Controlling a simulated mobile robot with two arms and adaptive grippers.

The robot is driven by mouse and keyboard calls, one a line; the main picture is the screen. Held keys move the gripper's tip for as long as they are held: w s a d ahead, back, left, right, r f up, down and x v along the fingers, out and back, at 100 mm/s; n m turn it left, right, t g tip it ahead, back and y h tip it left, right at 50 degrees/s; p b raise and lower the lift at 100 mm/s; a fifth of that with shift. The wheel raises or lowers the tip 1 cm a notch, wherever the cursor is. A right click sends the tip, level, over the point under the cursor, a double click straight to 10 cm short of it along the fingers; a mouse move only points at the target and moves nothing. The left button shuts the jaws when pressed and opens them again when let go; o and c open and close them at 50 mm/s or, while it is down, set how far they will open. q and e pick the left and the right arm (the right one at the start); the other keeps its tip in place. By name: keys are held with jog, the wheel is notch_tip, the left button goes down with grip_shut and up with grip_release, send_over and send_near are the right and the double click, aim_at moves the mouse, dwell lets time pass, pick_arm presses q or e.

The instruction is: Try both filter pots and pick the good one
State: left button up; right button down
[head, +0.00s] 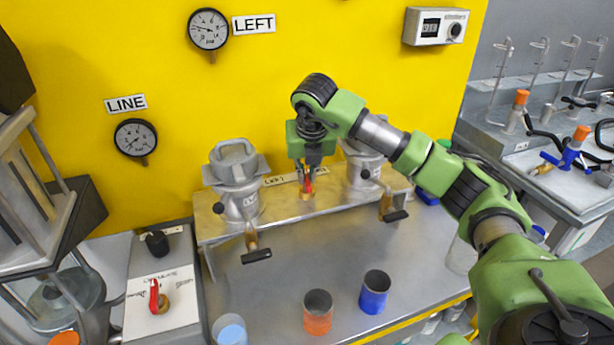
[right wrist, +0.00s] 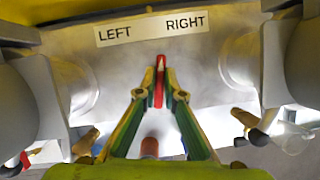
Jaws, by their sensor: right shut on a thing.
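The left filter pot (head: 238,182), a grey metal pot with a clamped lid, stands on a raised metal shelf. The right filter pot (head: 362,172) stands on the same shelf, partly hidden behind my right arm. Between them my right gripper (head: 307,177) points down, shut on a small red selector lever (right wrist: 160,68). In the right wrist view the lever stands between both fingertips, below a label (right wrist: 150,29) reading LEFT and RIGHT. Each pot has a brass outlet with a dark handle in front. My left gripper is not in view.
Orange (head: 318,318) and blue (head: 373,299) cups and a light-blue one (head: 230,333) stand in front. A red-handled supply valve (head: 155,298) sits at left. The LEFT gauge (head: 208,29) and LINE gauge (head: 135,139) hang on the yellow wall.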

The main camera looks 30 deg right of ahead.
jog(key=m+h, duration=0.1)
jog(key=m, duration=0.2)
jog(key=m+g+h+b, duration=0.1)
jog(key=m, duration=0.2)
jog(key=shift+w+r+g, duration=0.1)
jog(key=shift+g, duration=0.2)
jog(key=shift+m, duration=0.4)
jog(key=c, duration=2.1)
grip_release()
jog(key=shift+c, duration=0.2)
jog(key=v, duration=1.2)
jog(key=shift+d, duration=0.1)
